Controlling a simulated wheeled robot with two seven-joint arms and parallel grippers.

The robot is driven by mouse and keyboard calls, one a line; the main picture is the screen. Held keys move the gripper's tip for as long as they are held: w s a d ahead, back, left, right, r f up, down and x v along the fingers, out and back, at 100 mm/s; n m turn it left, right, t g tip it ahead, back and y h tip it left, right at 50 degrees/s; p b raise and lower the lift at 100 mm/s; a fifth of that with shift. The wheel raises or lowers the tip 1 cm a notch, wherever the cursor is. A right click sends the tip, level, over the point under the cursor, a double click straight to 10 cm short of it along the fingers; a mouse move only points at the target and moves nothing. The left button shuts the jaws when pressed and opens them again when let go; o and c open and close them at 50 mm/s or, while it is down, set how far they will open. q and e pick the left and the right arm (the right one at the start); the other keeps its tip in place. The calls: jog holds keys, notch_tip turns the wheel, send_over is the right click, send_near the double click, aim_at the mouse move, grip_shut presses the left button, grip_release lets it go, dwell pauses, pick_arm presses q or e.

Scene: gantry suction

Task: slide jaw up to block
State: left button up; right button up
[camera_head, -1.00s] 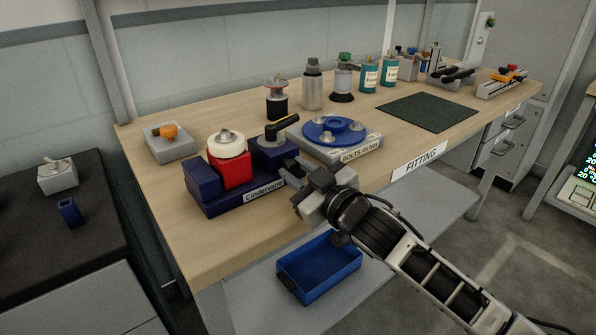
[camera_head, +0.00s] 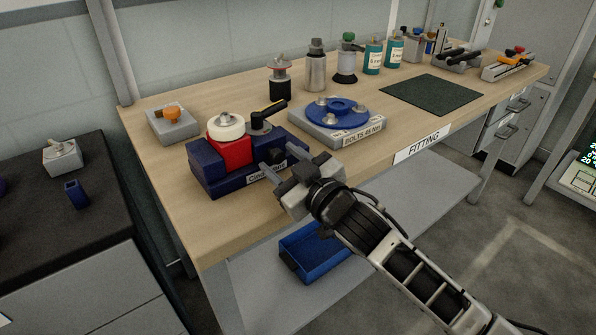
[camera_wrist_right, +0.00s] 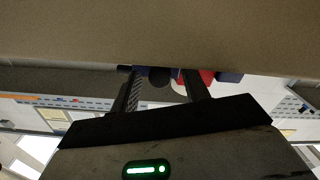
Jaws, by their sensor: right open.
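A dark blue vise (camera_head: 216,188) with a "Cindervane" label sits at the near left of the bench. A red block (camera_head: 237,154) with a white round part (camera_head: 226,126) on top stands in it. The blue sliding jaw (camera_head: 271,142), with a black lever (camera_head: 267,115), is to the right of the block; any narrow gap between them cannot be told. My right gripper (camera_head: 293,165) is open at the vise's right front side, fingers toward the jaw; contact is unclear. In the right wrist view its fingers (camera_wrist_right: 163,86) are apart, with the red block (camera_wrist_right: 207,77) beyond. My left gripper is not in view.
A grey bolt plate with a blue disc (camera_head: 335,108) lies right of the vise. A grey block with an orange knob (camera_head: 172,125) is behind left. Bottles and tools line the back. A blue bin (camera_head: 315,254) is on the lower shelf. A green mat (camera_head: 430,93) is clear.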

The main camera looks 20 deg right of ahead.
pick_arm(q)
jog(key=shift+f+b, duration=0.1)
jog(key=shift+b, duration=0.35)
pick_arm(e)
jog(key=v, duration=1.5)
jog(key=shift+s, duration=0.4)
jog(key=shift+d, duration=0.15)
pick_arm(q)
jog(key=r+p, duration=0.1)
jog(key=p, duration=0.4)
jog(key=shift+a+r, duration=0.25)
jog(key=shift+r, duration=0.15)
pick_arm(e)
jog(key=s+a+f+m+g+h, duration=0.1)
jog(key=s+a+f+m+g, duration=0.1)
jog(key=f, duration=0.7)
jog(key=s+a+f+m+g+h, duration=0.1)
jog(key=s+f+m+g, duration=0.2)
jog(key=s+f, duration=0.3)
notch_tip(320, 180, down, 3)
jog(key=shift+a+g+h, duration=0.4)
jog(key=shift+g, duration=0.3)
